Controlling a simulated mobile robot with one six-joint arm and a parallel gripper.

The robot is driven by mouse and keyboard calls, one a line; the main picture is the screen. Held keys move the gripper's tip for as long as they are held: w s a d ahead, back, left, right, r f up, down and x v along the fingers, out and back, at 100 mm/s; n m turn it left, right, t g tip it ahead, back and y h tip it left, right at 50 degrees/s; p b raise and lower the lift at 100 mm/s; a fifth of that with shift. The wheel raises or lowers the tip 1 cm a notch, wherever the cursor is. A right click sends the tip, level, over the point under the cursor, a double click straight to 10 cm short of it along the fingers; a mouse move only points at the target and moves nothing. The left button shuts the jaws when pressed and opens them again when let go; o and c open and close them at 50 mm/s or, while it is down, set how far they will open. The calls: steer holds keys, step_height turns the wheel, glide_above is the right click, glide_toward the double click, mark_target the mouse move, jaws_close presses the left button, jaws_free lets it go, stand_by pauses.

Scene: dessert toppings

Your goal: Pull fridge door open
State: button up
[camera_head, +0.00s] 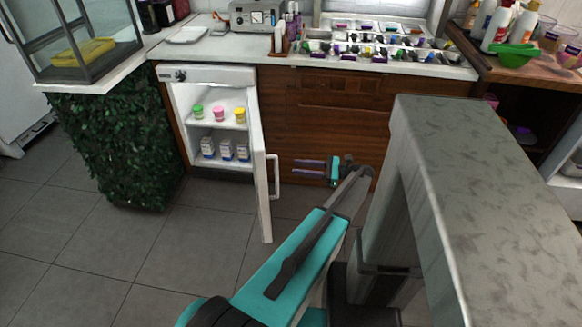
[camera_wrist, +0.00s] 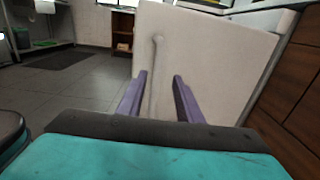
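The small white fridge (camera_head: 212,76) is built in under the counter in the head view. Its door (camera_head: 262,205) stands wide open, hinged on the right and swung out toward me. The door's white bar handle (camera_head: 275,178) is on its outer face, to the right. My gripper (camera_head: 295,168) is open, its purple fingers pointing left at the handle from the right, with a small gap between. In the wrist view, the handle (camera_wrist: 155,80) shows between the spread fingers of my gripper (camera_wrist: 159,75), beyond them on the pale door face (camera_wrist: 215,70). Nothing is held.
Inside the fridge are green, pink and yellow cups (camera_head: 219,114) above several small cartons (camera_head: 225,150). Wooden cabinets (camera_head: 325,115) stand right of the fridge. A leafy green panel (camera_head: 115,150) stands left. The tiled floor (camera_head: 165,245) before the fridge is clear.

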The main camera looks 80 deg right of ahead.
steer(key=shift+s+a, duration=0.1)
steer(key=shift+s, duration=0.95)
